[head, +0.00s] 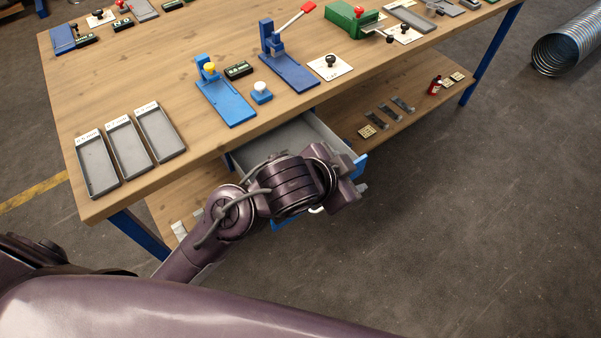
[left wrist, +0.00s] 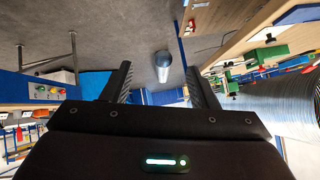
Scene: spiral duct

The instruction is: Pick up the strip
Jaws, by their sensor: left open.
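Three short dark grey strips lie side by side on the lower shelf, under the right part of the workbench; the near one (head: 377,119), the middle one (head: 390,111) and the far one (head: 402,103) show in the head view. Which of them the task means cannot be told. My left gripper (head: 352,188) is in front of the bench by the open drawer, apart from the strips. In the left wrist view its two dark fingers (left wrist: 158,82) are spread with nothing between them. No strip can be made out in that view. My right gripper is not seen.
An open grey drawer (head: 283,138) with a blue front juts out behind my left arm. The wooden bench top (head: 190,75) carries trays and blue presses above the shelf. A red bottle (head: 435,85) and small square plates (head: 367,131) flank the strips.

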